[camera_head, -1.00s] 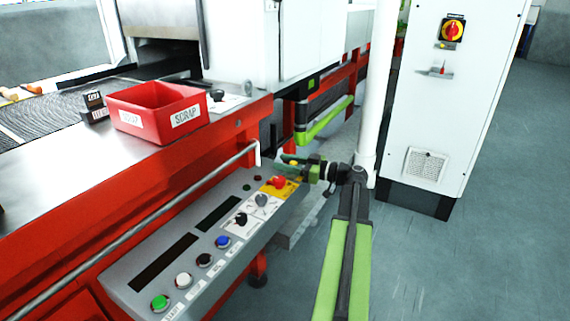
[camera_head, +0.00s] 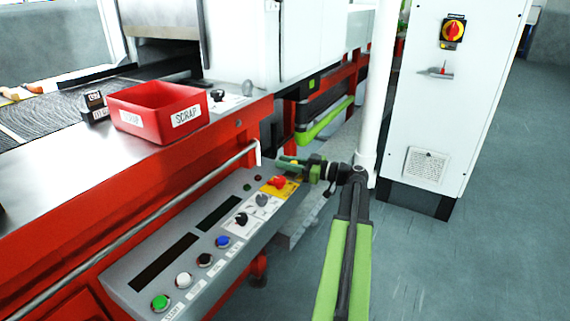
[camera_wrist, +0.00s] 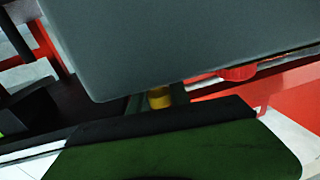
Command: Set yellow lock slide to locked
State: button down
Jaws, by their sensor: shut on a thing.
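The yellow lock slide (camera_wrist: 160,97) shows in the wrist view as a small yellow piece below the edge of the grey console (camera_wrist: 180,45), against the dark edge of a green jaw. My gripper (camera_head: 288,164) is at the far right end of the control console (camera_head: 128,286) in the head view, just beyond the red emergency button (camera_head: 278,181) on its yellow plate. The gripper is shut on the yellow lock slide. In the head view the jaws hide most of the slide, and its locked or unlocked position cannot be read.
A red scrap bin (camera_head: 158,115) stands on the machine's top. A metal rail (camera_head: 130,230) runs along the machine above the console. A white post (camera_head: 378,90) and white cabinet (camera_head: 450,90) stand to the right. The floor at right is open.

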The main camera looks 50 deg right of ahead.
dwell(0.8)
jog(key=shift+s+a, duration=0.25)
jog(key=shift+a, duration=0.7)
jog(key=shift+s+a, duration=0.25)
jog(key=shift+a, duration=0.7)
jog(key=shift+f, duration=0.1)
jog(key=c, duration=1.2)
grip_release()
jog(key=shift+s, duration=0.1)
jog(key=v, duration=1.7)
jog(key=shift+d, duration=0.15)
